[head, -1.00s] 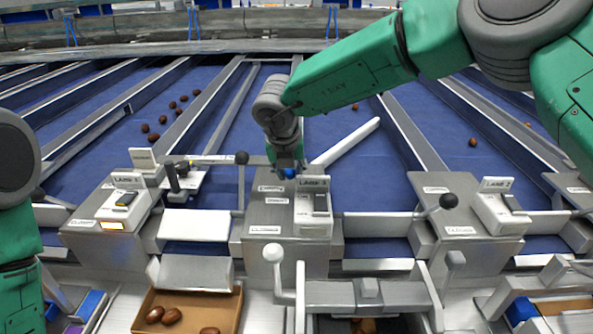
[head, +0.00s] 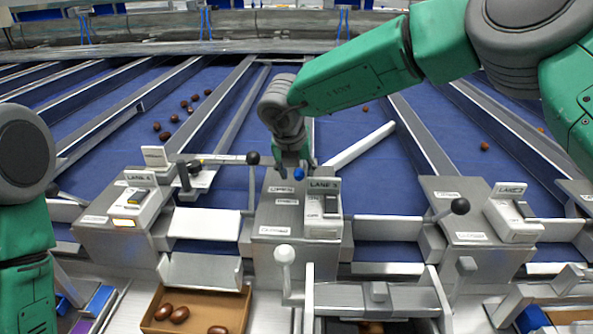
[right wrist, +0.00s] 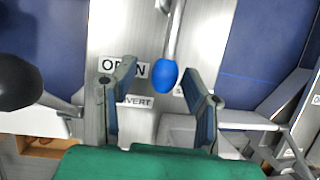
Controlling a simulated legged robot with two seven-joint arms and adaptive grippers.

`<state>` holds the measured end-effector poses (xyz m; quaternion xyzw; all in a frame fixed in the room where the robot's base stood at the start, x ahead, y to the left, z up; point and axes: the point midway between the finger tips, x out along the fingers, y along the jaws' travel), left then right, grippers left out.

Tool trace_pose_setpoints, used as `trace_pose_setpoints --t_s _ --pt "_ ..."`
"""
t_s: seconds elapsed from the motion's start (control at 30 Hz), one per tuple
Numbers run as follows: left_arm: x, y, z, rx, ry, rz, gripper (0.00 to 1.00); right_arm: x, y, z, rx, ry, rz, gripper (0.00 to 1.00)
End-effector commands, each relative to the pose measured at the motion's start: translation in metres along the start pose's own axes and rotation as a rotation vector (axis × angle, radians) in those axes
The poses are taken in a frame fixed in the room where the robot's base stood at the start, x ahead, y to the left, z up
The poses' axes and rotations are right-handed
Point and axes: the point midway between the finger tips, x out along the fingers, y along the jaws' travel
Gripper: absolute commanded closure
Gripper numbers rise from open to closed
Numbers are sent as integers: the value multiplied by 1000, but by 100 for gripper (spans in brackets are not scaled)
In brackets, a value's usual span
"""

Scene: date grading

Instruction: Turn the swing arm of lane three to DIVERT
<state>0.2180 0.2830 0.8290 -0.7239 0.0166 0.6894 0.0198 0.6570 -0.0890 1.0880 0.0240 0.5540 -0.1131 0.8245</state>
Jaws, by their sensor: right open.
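The lane three station (head: 323,184) is a grey metal housing at the centre of the head view. A lever with a blue knob (head: 299,174) stands over it; the knob (right wrist: 165,76) also shows in the right wrist view. A pale swing arm (head: 360,146) lies slanted across the belt behind the station. My right gripper (head: 294,172) is open, its fingers apart on either side of the knob in the wrist view; I see no contact. My left gripper is out of view.
A black-knobbed lever (head: 253,158) stands left of the station, another (head: 460,206) to the right. A white-knobbed handle (head: 284,254) stands in front. A cardboard tray (head: 247,303) with dates is at lower left. Several dates lie on the blue belts.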

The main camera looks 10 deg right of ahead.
Motion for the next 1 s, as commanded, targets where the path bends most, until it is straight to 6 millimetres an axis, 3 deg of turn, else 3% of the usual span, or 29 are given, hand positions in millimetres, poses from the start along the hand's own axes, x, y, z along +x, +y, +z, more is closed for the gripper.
trace_pose_setpoints --t_s 0.17,0.5,0.7,1.0 --pt "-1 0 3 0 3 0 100 -10 0 0 0 1 0 59" --pt "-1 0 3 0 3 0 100 -79 2 1 -1 -1 1 59" --pt "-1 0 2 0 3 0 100 -108 2 2 0 0 1 59" --pt "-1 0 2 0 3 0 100 -119 3 1 0 1 -1 59"
